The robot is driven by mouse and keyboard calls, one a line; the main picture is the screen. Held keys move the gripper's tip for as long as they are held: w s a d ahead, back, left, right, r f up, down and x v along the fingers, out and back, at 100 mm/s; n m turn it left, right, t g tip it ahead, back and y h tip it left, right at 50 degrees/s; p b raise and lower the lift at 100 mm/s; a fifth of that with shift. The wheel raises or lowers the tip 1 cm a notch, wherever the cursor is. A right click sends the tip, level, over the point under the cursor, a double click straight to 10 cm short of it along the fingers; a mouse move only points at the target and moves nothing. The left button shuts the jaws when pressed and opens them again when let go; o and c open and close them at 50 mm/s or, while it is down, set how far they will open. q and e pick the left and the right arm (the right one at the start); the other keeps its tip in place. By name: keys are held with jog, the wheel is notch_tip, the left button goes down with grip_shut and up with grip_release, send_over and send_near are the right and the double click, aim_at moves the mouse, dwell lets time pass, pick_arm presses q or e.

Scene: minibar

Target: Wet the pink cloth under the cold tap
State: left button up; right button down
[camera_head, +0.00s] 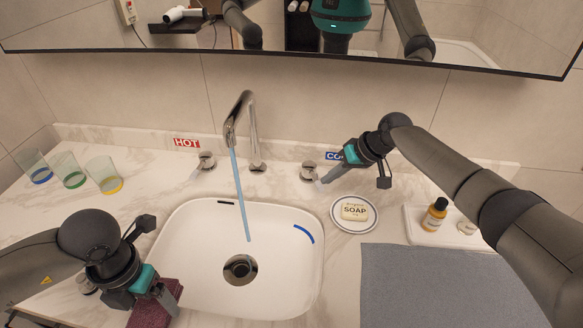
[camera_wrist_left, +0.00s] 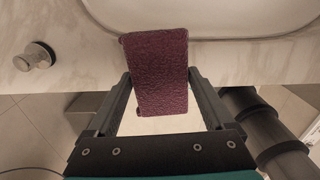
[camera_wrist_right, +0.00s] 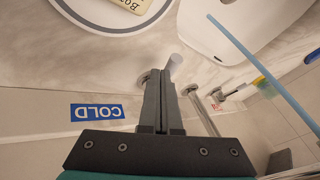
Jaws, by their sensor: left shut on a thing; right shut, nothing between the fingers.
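The pink cloth (camera_head: 152,306), dark maroon-pink here, is held by my left gripper (camera_head: 155,290) at the front left of the basin. In the left wrist view the cloth (camera_wrist_left: 160,72) hangs between the two fingers, beside the basin rim. My right gripper (camera_head: 328,178) is shut and empty at the cold tap knob (camera_head: 309,171), beside the COLD label (camera_wrist_right: 97,111); whether it touches the knob I cannot tell. The faucet (camera_head: 240,112) runs a blue stream of water (camera_head: 239,195) into the basin (camera_head: 190,240). The cloth is apart from the stream.
The hot knob (camera_head: 206,160) stands under the HOT label (camera_head: 187,142). Several glasses (camera_head: 103,174) stand at the left. A mirror (camera_head: 160,30) hangs above.

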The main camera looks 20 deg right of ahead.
aim_at(318, 188)
pick_arm(q)
notch_tip(318, 188, up, 8)
jog(key=p, duration=0.7)
jog(key=shift+r, duration=0.1)
pick_arm(e)
jog(key=m, duration=0.1)
jog(key=a+m+h, duration=0.1)
jog(key=a+m+t, duration=0.1)
jog(key=shift+s+a+r, duration=0.2)
jog(key=shift+s+r, duration=0.05)
pick_arm(q)
jog(key=shift+r+p, duration=0.55)
jog(key=shift+p, duration=0.2)
pick_arm(e)
jog(key=shift+a+f+h, duration=0.1)
jog(key=shift+a+h, duration=0.2)
jog(key=shift+a, duration=0.1)
jog(key=shift+a+f, duration=0.15)
jog(key=shift+a, duration=0.1)
pick_arm(q)
jog(key=shift+r, duration=0.15)
